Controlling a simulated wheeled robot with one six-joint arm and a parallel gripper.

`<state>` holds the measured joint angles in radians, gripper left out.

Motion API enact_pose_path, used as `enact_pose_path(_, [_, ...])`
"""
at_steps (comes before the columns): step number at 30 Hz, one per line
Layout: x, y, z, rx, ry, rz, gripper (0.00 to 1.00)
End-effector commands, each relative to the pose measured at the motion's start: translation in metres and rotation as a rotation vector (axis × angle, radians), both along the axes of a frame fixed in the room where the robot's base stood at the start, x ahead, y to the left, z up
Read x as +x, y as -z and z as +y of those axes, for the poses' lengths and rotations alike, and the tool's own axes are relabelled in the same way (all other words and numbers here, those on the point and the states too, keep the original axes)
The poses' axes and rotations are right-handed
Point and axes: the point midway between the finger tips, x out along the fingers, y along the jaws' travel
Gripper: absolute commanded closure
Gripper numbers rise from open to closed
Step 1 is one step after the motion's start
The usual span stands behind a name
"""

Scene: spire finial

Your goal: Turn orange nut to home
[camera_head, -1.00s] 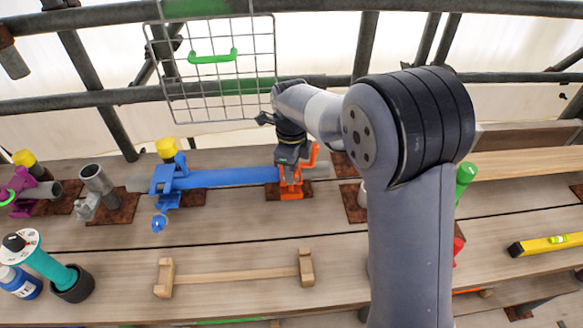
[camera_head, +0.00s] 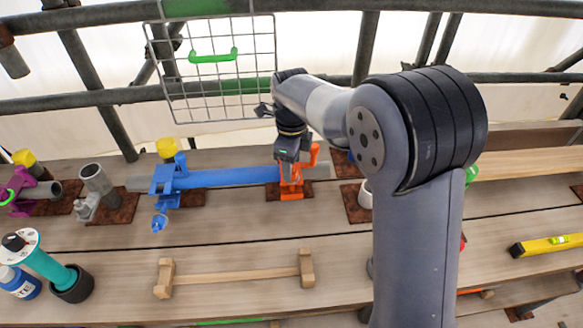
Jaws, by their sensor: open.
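The orange clamp (camera_head: 291,187) stands on a rusty plate at the right end of a blue tube. An orange part, which may be the nut's handle, rises at its right side (camera_head: 313,154). My gripper (camera_head: 288,174) points down right at the orange clamp, covering its upper part. The fingertips are small and partly hidden against the orange, so I cannot tell whether they touch the nut. The jaws look open.
The blue tube (camera_head: 225,178) runs left to a blue clamp (camera_head: 163,179). A wire basket (camera_head: 215,75) hangs behind. A wooden rest (camera_head: 235,275) lies in front. A yellow level (camera_head: 545,245) is at right. Bare planks lie between.

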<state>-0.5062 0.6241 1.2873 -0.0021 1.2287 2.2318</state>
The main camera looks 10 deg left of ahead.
Motion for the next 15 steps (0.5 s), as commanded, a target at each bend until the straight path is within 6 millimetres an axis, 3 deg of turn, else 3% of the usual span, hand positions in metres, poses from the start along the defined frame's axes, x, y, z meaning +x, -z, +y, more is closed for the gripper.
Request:
enact_pose_path(9, [0.0, -0.063, 0.001, 0.003, 0.0, -0.003, 0.5])
enact_pose_path(15, [0.0, -0.083, 0.0, 0.001, 0.0, -0.001, 0.5])
